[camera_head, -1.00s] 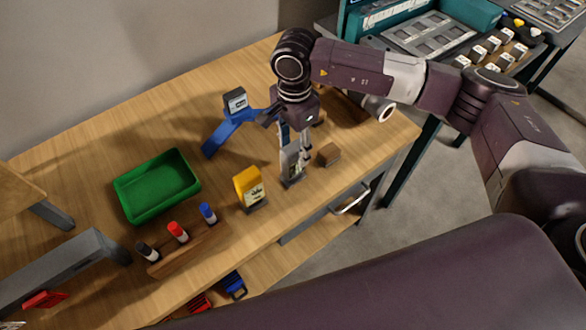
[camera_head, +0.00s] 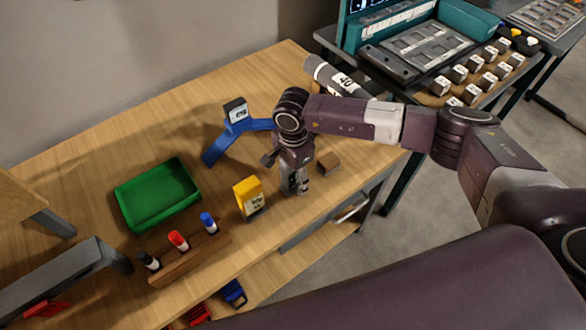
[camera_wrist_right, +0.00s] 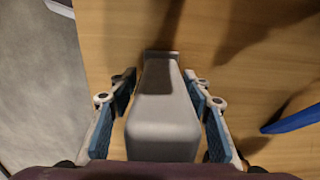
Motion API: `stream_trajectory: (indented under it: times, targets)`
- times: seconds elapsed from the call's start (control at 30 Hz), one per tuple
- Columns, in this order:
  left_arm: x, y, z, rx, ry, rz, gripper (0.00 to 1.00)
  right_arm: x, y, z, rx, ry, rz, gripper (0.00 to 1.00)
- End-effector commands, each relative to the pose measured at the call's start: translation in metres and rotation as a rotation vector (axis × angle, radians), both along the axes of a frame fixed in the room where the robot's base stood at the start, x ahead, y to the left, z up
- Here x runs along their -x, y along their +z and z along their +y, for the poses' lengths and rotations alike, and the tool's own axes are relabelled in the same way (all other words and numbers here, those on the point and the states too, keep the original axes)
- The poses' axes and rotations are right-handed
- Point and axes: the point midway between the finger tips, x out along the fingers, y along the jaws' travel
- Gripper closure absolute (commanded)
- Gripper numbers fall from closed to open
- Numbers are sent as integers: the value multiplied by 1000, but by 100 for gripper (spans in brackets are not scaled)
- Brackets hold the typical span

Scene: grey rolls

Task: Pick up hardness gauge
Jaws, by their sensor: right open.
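A grey upright device, which I take to be the hardness gauge (camera_wrist_right: 163,110), stands on the wooden table (camera_head: 110,130). The wrist view shows its rounded grey top and sides. My right gripper (camera_wrist_right: 158,88) points down over it with its blue-padded fingers open, one on each side. Narrow gaps show between the fingers and the device. In the head view my right gripper (camera_head: 297,186) hides most of the device. My left gripper is in neither view.
A blue stand (camera_head: 225,140) is behind.

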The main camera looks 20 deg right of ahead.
Motion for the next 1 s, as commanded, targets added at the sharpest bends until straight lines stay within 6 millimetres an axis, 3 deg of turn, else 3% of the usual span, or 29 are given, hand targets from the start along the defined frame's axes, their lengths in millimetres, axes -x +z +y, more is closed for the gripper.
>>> stream_trajectory:
  times: [0.17,0.57,1.0]
  targets:
    - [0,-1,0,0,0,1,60,0,0,0,0,0,-1,57]
    - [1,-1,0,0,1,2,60,0,0,0,0,0,-1,100]
    - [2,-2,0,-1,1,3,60,-1,6,1,-1,0,-4,100]
